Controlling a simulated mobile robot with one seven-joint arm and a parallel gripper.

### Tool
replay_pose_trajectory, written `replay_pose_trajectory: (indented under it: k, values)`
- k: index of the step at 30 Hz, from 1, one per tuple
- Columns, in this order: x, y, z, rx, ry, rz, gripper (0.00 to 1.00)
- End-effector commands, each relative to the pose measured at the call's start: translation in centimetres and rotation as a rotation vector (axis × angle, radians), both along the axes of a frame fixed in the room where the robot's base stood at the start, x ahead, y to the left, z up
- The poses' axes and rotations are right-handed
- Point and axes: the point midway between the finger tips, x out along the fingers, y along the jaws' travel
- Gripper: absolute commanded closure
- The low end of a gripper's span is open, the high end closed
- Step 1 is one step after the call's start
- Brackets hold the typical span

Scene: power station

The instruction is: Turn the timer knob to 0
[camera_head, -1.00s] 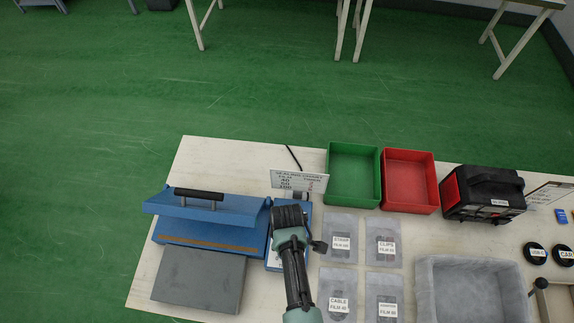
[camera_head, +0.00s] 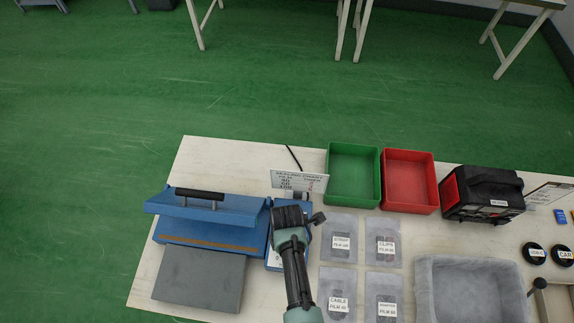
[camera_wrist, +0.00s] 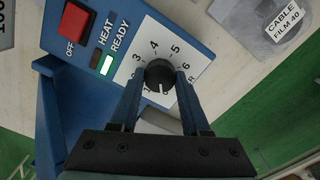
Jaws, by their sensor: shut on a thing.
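The timer knob (camera_wrist: 159,73) is a round black dial with a white mark near its lower edge in the wrist view. My gripper (camera_wrist: 160,84) is shut on the knob, with a blue finger on each side. The blue control panel (camera_wrist: 133,12) also carries a red OFF switch (camera_wrist: 75,20), a dark HEAT lamp and a lit READY lamp (camera_wrist: 107,65). In the head view my wrist covers the knob beside the blue sealer (camera_head: 225,212).
A sealing chart sign (camera_head: 300,181) stands just behind my wrist. Labelled film bags (camera_head: 341,252) lie to the right. Green (camera_head: 353,174) and red (camera_head: 409,181) bins, a black and red case (camera_head: 483,194) and a grey tray (camera_head: 470,292) stand farther right.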

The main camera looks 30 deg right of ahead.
Motion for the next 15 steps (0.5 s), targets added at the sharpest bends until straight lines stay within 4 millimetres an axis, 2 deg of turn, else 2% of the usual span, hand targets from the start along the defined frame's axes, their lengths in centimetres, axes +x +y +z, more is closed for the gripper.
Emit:
replay_pose_trajectory:
  k: [6, 15]
  values:
    - [0.02, -0.05, 0.05, 0.000, -0.001, 0.086, 1.00]
    - [0.03, -0.06, 0.05, -0.001, -0.001, 0.125, 1.00]
